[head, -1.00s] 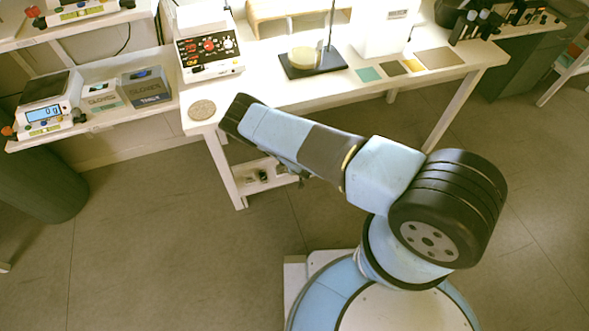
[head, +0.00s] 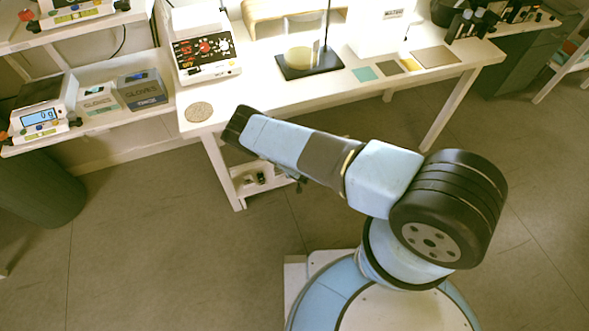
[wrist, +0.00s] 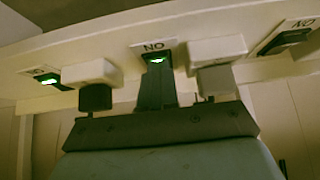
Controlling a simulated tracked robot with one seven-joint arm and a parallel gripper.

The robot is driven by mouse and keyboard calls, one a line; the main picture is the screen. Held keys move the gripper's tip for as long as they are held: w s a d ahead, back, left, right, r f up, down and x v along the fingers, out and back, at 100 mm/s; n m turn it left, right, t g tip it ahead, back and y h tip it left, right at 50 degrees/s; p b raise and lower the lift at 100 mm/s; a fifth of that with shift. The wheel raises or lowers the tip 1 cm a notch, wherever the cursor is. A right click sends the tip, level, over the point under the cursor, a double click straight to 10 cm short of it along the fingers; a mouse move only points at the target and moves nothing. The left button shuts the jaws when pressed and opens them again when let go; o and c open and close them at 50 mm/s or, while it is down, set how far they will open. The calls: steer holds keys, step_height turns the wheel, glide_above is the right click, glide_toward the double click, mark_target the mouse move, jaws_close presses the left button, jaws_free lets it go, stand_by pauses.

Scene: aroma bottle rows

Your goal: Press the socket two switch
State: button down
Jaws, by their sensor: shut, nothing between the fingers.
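In the wrist view a pale strip (wrist: 118,35) carries a row of switches with labels, seen tilted. The middle switch (wrist: 157,57) is lit green under a label reading NO. No socket number is readable. My gripper (wrist: 156,68) is shut and empty, its dark fingers pointing at the middle switch, overlapping its lower edge; I cannot tell whether they touch. In the head view my arm's end is by the table's front-left corner and hides the fingers.
In the head view a white table (head: 300,98) holds a red-dotted device (head: 205,55), a stand (head: 310,62) and a round disc (head: 199,112). The floor in front is clear.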

steer(key=shift+d, duration=0.1)
steer(key=shift+r, duration=0.15)
steer(key=shift+r, duration=0.65)
steer(key=shift+r, duration=0.1)
steer(key=shift+r, duration=0.2)
steer(key=r, duration=0.3)
steer(key=shift+s, duration=0.2)
steer(key=s+d+r, duration=0.2)
steer(key=s+r, duration=0.4)
steer(key=s, duration=0.1)
steer(key=shift+s+d+r, duration=0.15)
steer(key=shift+s+d, duration=0.15)
steer(key=shift+s, duration=0.1)
